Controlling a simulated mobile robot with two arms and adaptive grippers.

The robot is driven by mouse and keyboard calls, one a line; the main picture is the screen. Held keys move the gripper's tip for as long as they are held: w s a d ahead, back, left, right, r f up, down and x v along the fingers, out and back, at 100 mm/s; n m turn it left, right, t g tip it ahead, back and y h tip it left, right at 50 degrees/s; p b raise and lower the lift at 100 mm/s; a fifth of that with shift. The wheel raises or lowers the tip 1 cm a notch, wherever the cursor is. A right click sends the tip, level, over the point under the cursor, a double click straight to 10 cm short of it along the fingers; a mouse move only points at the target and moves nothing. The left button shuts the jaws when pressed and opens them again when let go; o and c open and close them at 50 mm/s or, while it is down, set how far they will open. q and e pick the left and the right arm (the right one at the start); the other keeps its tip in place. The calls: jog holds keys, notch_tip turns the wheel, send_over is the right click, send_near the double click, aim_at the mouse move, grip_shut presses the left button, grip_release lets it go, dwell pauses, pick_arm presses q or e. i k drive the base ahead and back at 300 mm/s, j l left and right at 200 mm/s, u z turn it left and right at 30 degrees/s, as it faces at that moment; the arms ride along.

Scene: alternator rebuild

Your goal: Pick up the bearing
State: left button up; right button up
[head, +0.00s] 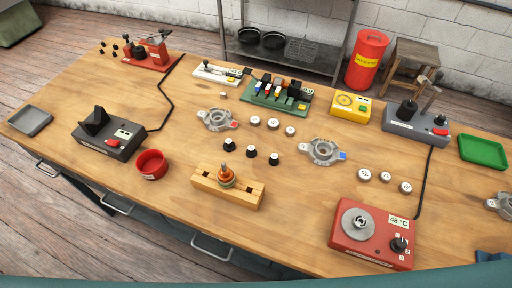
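Several small silver discs that look like bearings lie flat on the wooden table. One group, with a bearing (273,124) in its middle, lies near the table's centre. Another group, with a bearing (385,176) in its middle, lies right of centre. Their labels are too small to read surely. A red heater (343,240) with a "48 °C" display stands at the front right. A round grey plate (358,224) with a dark centre is on it; I cannot tell whether a bearing sits there. Neither of my grippers is in view.
A wooden block (205,183) holds an upright copper-coloured part (226,177) at the front. Grey housings (217,119) (322,152), small black-based pieces (251,152) and a red bowl (151,164) stand around it. A green tray (484,152) lies right.

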aim_at(356, 223)
jog(key=z, duration=1.25)
